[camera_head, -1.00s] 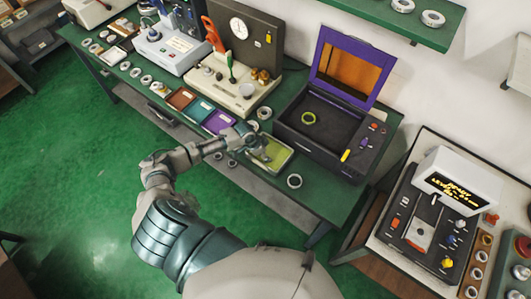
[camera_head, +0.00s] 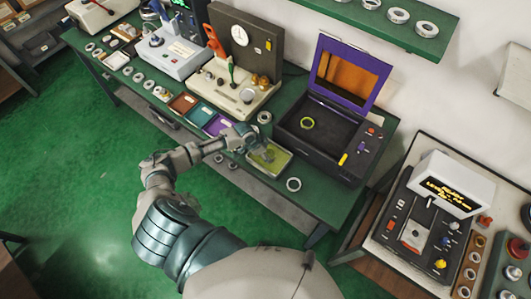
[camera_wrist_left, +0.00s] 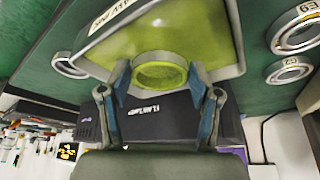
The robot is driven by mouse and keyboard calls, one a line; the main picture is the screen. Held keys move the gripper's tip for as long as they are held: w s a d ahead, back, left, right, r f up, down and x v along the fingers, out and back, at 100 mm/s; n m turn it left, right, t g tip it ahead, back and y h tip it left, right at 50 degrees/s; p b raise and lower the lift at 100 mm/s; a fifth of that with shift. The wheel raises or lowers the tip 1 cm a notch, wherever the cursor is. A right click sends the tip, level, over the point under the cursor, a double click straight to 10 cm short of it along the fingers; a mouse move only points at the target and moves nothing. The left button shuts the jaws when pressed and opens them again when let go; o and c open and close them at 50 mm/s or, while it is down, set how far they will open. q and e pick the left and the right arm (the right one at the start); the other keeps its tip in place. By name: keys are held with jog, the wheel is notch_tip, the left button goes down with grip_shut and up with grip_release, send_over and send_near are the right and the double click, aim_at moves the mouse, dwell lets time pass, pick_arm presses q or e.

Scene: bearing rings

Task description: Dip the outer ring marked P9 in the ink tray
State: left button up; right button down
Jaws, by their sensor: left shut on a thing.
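My left gripper (camera_head: 262,152) is over the yellow-green ink tray (camera_head: 281,171) at the bench's front edge. The left wrist view shows its fingers (camera_wrist_left: 159,78) shut on a ring (camera_wrist_left: 160,84). The ring looks yellow-green and sits at or very close to the tray's ink surface (camera_wrist_left: 185,35); I cannot tell how deep it is. No P9 mark can be read on it. The tray's label is upside down in the wrist view and hard to read. My right gripper is in neither view.
Brown (camera_head: 183,103), teal (camera_head: 201,115) and purple (camera_head: 218,125) trays line the bench to the left. An open black box with a purple lid (camera_head: 345,69) holds a yellow-green ring (camera_head: 307,123). A loose ring (camera_head: 293,184) lies right of the ink tray.

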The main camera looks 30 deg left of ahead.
pick_arm(q)
notch_tip(320, 180, up, 2)
jog(key=shift+r+p, duration=0.2)
jog(key=shift+p, duration=0.75)
jog(key=shift+r+p, duration=0.65)
jog(key=shift+r, duration=0.55)
